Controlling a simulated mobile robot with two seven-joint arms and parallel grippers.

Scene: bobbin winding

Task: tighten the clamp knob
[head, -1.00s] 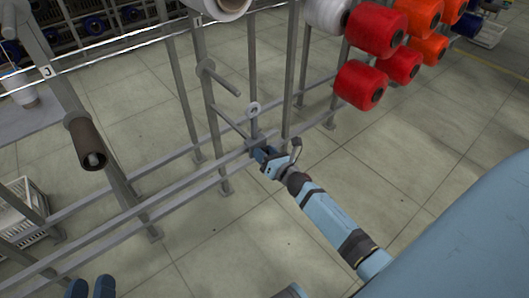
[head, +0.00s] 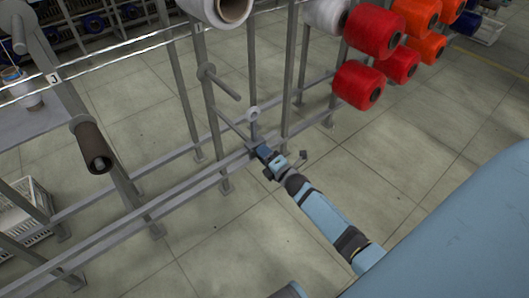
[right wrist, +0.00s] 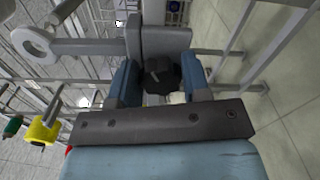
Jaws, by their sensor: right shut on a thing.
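The clamp knob (right wrist: 162,76) is black and lobed and shows in the right wrist view, against a grey clamp block (right wrist: 160,38). My right gripper (right wrist: 162,84) is shut on it, one blue finger on each side. In the head view my right gripper (head: 262,151) reaches the lower rail of the grey rack, beside an upright post; the knob is hidden there by the fingers. A rod with a pale ring (right wrist: 35,42) runs out from the clamp block; the ring also shows in the head view (head: 253,113). My left gripper is out of view.
The grey creel rack has posts and rails (head: 120,222) around my gripper. Red cones (head: 358,84) hang at upper right, a white cone (head: 232,8) at the top. A bare brown tube (head: 94,150) and a white crate (head: 25,208) are at left. The floor in front is clear.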

